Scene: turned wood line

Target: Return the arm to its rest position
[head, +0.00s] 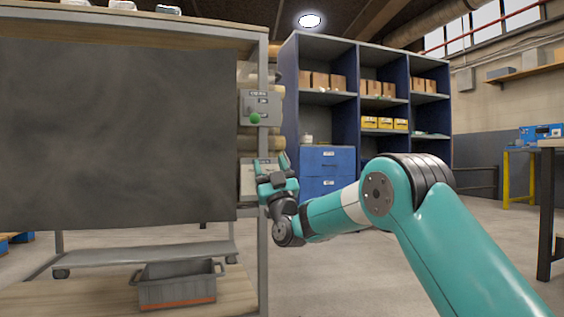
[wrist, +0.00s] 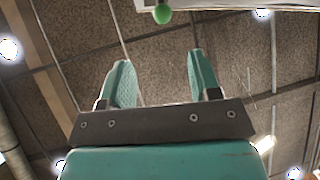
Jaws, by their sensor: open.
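My gripper (head: 270,162) is in the middle of the head view, at the end of my teal arm, with its fingers pointing up. It is close to the right post of the rack, below a grey switch box with a green button (head: 255,118). In the wrist view my gripper (wrist: 160,75) shows two teal fingers spread apart with nothing between them. The green button (wrist: 162,14) appears beyond the fingertips at the top of that view, apart from them.
A rack with a dark panel (head: 120,135) fills the left. A grey bin (head: 176,291) sits on its bottom shelf. A blue shelving unit (head: 345,125) with boxes stands behind my arm. A workbench (head: 540,140) is at the far right. Open floor lies between.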

